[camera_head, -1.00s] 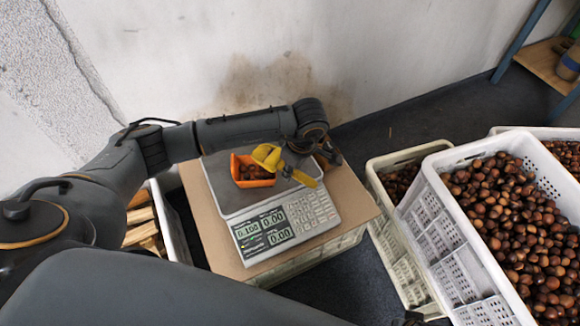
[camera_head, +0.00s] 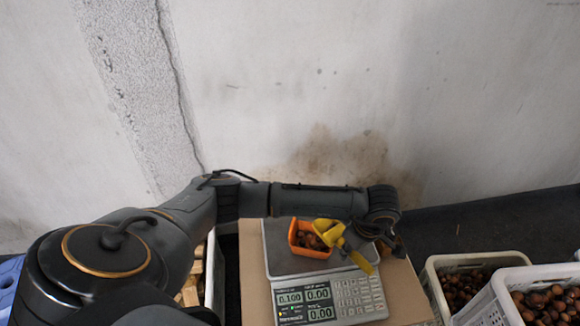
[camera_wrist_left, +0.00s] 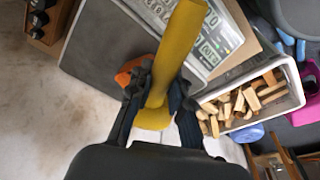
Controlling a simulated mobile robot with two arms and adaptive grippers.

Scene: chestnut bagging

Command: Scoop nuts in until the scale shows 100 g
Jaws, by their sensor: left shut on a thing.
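The scale (camera_head: 283,258) stands on a cardboard-topped stand, and its first display (camera_head: 290,297) appears to read 0.100. An orange tray (camera_head: 314,252) with several chestnuts (camera_head: 310,240) in it sits on the platform. My left gripper (camera_head: 350,244) is shut on the yellow scoop (camera_head: 328,231), whose bowl is over the tray's right side. In the left wrist view the scoop (camera_wrist_left: 178,50) runs between the fingers of the gripper (camera_wrist_left: 158,108), and only a bit of the orange tray (camera_wrist_left: 130,72) shows behind them. My right gripper is out of view.
White crates of chestnuts stand right of the stand, one nearer (camera_head: 500,303) and one behind (camera_head: 432,272). A crate of wood pieces (camera_head: 210,262) is left of it. A stained wall (camera_head: 340,150) rises behind. Dark floor lies between wall and crates.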

